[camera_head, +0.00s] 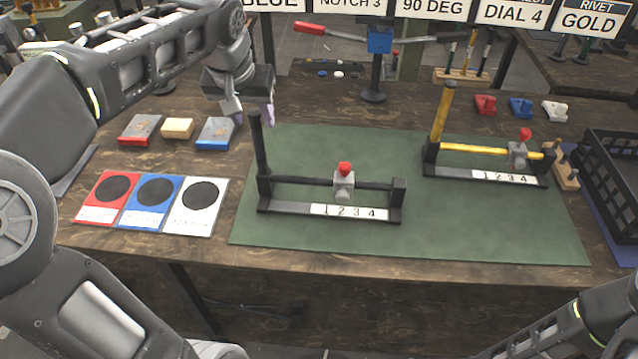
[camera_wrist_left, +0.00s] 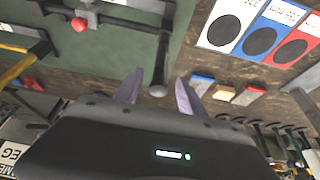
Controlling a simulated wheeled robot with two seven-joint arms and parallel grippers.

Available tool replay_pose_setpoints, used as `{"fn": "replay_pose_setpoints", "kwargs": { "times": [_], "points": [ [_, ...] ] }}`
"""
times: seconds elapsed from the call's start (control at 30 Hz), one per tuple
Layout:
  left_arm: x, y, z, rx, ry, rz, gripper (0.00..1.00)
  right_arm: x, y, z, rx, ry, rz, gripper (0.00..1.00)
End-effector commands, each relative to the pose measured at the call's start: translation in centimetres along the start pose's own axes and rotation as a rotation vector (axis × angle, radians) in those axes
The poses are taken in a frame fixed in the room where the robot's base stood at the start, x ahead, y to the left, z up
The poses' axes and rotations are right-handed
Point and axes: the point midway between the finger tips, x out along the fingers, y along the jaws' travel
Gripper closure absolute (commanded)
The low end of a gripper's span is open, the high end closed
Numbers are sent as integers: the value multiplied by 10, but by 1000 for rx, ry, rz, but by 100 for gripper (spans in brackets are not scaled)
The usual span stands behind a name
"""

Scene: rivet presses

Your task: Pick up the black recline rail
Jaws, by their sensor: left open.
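The black recline rail (camera_head: 330,183) stands on the green mat, with an upright black post at its left end, a grey slider with a red knob and a white strip numbered 1 to 4. My left gripper (camera_head: 252,112) is open and empty near the top of the post. In the left wrist view the post's rounded tip (camera_wrist_left: 158,90) appears between the two fingertips of my left gripper (camera_wrist_left: 158,84), with gaps on both sides; I cannot tell its exact depth. A yellow rail (camera_head: 470,150) with a similar slider stands to the right. My right gripper is out of view.
Red, blue and white cards with black discs (camera_head: 157,191) lie left of the mat (camera_head: 330,245). Red, tan and blue blocks (camera_head: 178,128) lie behind them. A blue clamp on a stand (camera_head: 379,40) is at the back. A black crate (camera_head: 610,175) is at right.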

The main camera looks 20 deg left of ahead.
Motion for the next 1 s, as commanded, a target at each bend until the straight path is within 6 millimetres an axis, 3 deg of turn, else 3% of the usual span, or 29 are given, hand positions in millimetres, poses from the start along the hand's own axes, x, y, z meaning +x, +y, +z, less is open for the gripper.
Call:
{"fn": "replay_pose_setpoints", "kwargs": {
  "times": [0.43,0.8,1.0],
  "points": [
    [12,0,0,0,-1,0,53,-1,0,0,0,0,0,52],
    [57,0,-1,-1,-1,0,53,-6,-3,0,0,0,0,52],
    [60,0,-1,-1,1,0,53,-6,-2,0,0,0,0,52]
  ]
}}
